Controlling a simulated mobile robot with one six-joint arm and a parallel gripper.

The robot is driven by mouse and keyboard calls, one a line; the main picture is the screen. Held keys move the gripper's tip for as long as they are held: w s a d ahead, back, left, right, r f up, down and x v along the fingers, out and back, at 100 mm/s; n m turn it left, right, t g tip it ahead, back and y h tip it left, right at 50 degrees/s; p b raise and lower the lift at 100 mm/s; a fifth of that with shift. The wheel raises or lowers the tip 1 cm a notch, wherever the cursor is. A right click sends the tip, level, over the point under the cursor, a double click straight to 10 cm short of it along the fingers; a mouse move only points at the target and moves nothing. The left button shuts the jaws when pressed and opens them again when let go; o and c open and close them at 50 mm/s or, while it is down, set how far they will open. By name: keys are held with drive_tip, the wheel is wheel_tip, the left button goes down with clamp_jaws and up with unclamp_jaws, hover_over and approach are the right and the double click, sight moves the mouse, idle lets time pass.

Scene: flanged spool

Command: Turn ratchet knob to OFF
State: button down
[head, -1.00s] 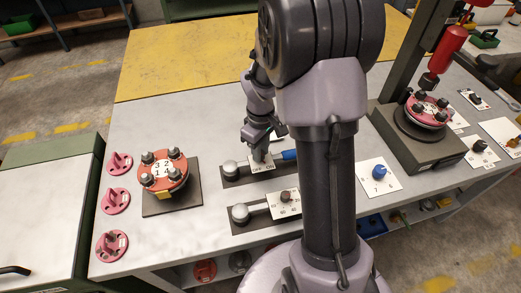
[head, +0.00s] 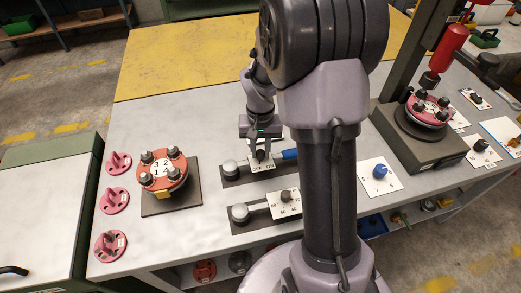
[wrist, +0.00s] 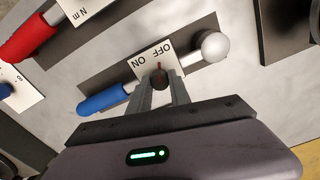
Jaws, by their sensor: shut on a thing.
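The ratchet knob (wrist: 160,78) is small and dark with a red pointer mark. It stands on a white plate (wrist: 146,61) marked OFF and ON, on the ratchet with the blue handle (wrist: 103,99) and round metal head (wrist: 214,46). In the wrist view the red mark points up, near the OFF lettering; its exact setting is hard to tell. My gripper (wrist: 161,92) has its two fingers shut on the knob, one on each side. In the head view my gripper (head: 261,151) is over the same plate (head: 263,166), hiding most of the knob.
A second ratchet with a numbered plate (head: 285,204) lies just in front. A red flanged spool (head: 162,171) stands at left, beside several pink parts (head: 116,202). A blue knob plate (head: 379,175) and another red spool (head: 428,110) are at right. The yellow mat (head: 190,65) is clear.

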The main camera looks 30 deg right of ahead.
sight(260, 152)
drive_tip(key=shift+m, duration=1.1)
drive_tip(key=c, duration=1.2)
unclamp_jaws()
wheel_tip(260, 152, up, 17)
drive_tip(key=p, duration=0.6)
drive_tip(key=shift+r, duration=0.2)
